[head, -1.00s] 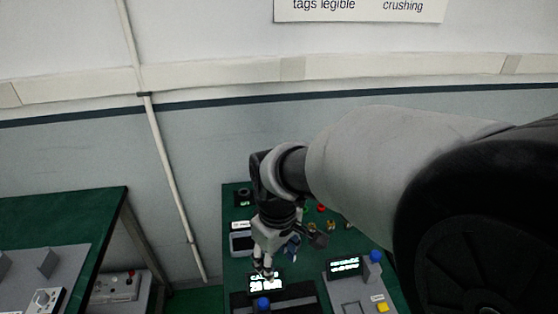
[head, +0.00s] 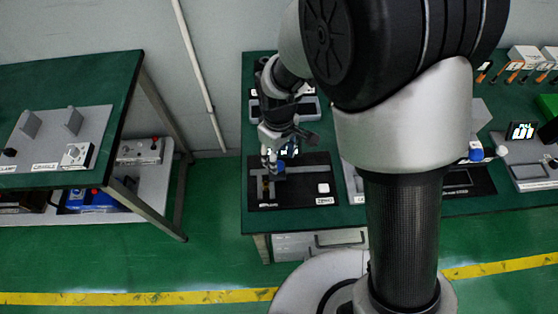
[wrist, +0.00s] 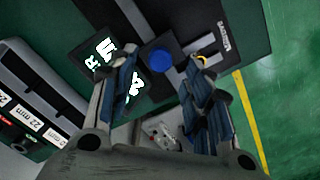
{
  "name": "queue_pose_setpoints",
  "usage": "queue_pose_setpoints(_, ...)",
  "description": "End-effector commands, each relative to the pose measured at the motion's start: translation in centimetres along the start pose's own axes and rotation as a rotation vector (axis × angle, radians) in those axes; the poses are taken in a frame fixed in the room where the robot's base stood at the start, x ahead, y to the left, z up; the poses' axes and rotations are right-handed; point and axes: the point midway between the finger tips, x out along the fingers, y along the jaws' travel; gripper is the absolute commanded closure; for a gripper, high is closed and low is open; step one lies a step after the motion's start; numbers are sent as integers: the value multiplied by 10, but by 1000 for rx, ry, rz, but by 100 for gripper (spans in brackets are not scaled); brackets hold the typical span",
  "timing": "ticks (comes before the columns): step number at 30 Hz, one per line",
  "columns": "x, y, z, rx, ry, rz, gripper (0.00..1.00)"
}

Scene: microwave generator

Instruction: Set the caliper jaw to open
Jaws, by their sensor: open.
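The caliper (head: 308,170) is a grey bar with jaws on a black base at the front left of the green bench. A blue knob (head: 281,165) sits on it, and the knob also shows in the wrist view (wrist: 160,61). My gripper (head: 269,160) hangs over the caliper's left end, close to the knob. In the wrist view my gripper (wrist: 160,66) is open, with blue-padded fingers on either side of the knob in the picture. I cannot tell whether they touch it. A display with white characters (wrist: 102,62) is partly hidden by the left finger.
A white button (head: 323,188) is on the right of the caliper base. A panel with another blue knob (head: 476,151) stands further right. A separate green table (head: 95,75) is at the left, with green floor (head: 215,215) between. My arm hides the bench's middle.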

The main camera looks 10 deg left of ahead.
Motion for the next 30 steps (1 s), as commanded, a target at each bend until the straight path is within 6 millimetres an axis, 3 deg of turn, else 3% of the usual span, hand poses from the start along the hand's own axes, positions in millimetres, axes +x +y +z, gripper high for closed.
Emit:
queue_pose_setpoints(1, 12, 0, 1, 0, -4, -2, 54)
queue_pose_setpoints(6, 32, 0, 0, 0, -2, -1, 54)
queue_pose_setpoints(19, 39, 0, 0, 0, 0, 0, 55)
queue_pose_setpoints(30, 39, 0, 0, 0, 0, 0, 80)
